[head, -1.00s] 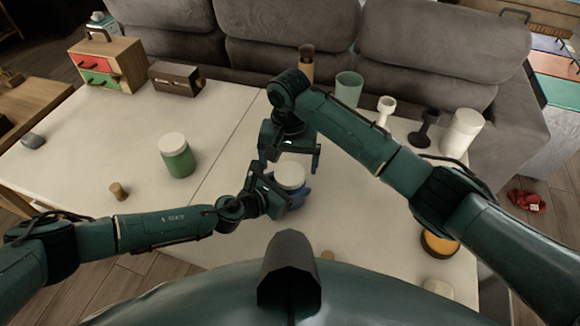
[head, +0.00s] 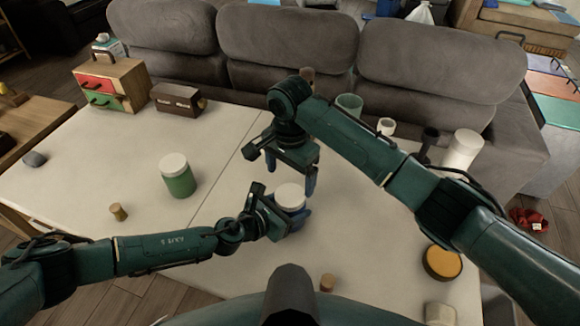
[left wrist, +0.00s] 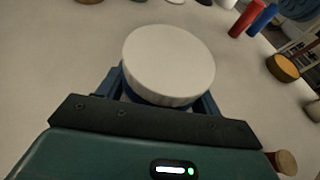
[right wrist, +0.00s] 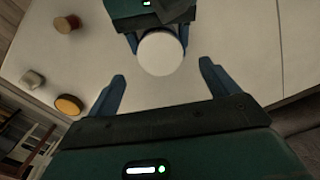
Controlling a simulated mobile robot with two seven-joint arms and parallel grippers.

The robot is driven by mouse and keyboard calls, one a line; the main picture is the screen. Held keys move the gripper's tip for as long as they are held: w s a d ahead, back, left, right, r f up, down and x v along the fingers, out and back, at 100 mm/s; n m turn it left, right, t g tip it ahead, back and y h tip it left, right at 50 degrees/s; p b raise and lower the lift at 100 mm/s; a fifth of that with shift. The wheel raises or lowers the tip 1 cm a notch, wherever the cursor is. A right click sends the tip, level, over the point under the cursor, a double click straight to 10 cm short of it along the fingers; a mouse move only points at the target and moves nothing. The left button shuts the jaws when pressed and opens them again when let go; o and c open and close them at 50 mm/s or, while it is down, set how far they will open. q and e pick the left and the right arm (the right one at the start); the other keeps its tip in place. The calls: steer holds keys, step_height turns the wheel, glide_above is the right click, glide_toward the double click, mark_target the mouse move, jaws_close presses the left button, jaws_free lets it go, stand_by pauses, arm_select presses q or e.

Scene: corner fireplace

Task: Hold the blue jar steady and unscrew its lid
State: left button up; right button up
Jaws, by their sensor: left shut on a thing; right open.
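The blue jar stands upright on the white table, with its white lid (head: 290,195) on top. The lid fills the middle of the left wrist view (left wrist: 168,62) and also shows in the right wrist view (right wrist: 159,54). The jar's blue body is mostly hidden by the lid and fingers. My left gripper (head: 292,217) is shut around the jar's body below the lid. My right gripper (head: 290,180) is open and empty, above and behind the jar, fingers pointing down. In the right wrist view the lid lies beyond its two spread fingertips (right wrist: 162,72).
A green jar with a white lid (head: 178,178) and a cork (head: 118,211) stand left on the table. A yellow-topped round container (head: 442,262) is at right. A green cup (head: 349,105) and a white cylinder (head: 462,150) stand near the sofa (head: 285,45).

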mark_target(290, 195)
step_height(290, 195, down, 6)
steer(key=shift+f, duration=0.1)
stand_by(0.4)
steer(key=c, duration=1)
steer(key=n, duration=0.6)
steer(key=shift+n, duration=0.4)
steer(key=o, duration=1.1)
